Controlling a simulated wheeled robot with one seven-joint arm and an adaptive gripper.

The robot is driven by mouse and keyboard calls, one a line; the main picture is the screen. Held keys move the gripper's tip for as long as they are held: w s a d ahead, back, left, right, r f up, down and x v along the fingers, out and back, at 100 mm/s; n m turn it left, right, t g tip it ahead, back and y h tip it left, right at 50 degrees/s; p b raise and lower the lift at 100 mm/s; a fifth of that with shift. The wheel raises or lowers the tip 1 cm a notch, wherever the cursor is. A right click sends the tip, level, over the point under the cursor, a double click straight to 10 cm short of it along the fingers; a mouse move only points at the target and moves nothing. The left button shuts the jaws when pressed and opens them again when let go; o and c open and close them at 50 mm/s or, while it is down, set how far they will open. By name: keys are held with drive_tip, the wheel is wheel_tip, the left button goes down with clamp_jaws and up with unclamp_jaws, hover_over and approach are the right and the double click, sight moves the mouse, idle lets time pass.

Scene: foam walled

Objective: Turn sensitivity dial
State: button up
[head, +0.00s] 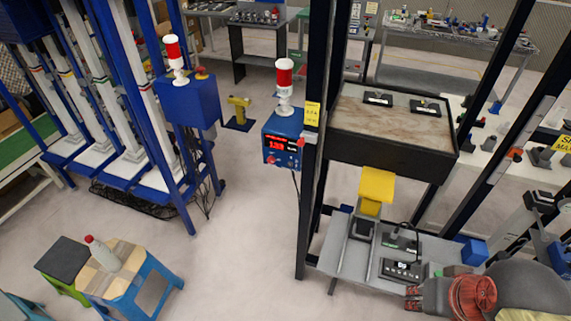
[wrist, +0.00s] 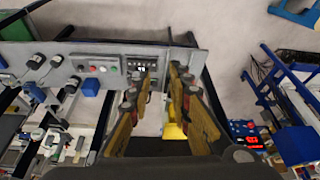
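A blue control box (head: 282,140) with a lit red number display is fixed beside a dark upright post in the head view. Small red knobs or buttons and other small controls sit on its front; I cannot tell which one is the sensitivity dial. A red and white signal lamp (head: 284,85) stands on top of the box. In the wrist view a blue box with red lit parts (wrist: 245,130) shows right of the fingers and looks like the same box. My gripper (wrist: 162,76) is open and empty, its fingers apart and away from the box.
A grey bench (head: 345,255) with a yellow part and small devices stands right of the post. A second blue box (head: 188,101) with a lamp stands to the left. A blue and wood stool (head: 122,265) holds a bottle. The pale floor between is clear.

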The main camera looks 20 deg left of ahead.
drive_tip(key=w+a+f+n+g+h, duration=0.1)
drive_tip(key=w+a+f+n+g, duration=0.25)
drive_tip(key=f, duration=0.25)
drive_tip(key=m+t+p, duration=0.2)
drive_tip(key=m+t, duration=1.6)
drive_tip(key=m, duration=1.8)
approach(290, 166)
drive_tip(key=shift+g, duration=0.25)
drive_tip(key=shift+w+r+b, duration=0.15)
drive_tip(key=shift+w+b, duration=0.05)
drive_tip(key=shift+w, duration=1.85)
drive_tip(key=shift+w+r+b, duration=0.1)
drive_tip(key=shift+w+b, duration=0.1)
drive_tip(key=shift+w, duration=1.85)
drive_tip(key=c, duration=0.3)
clamp_jaws()
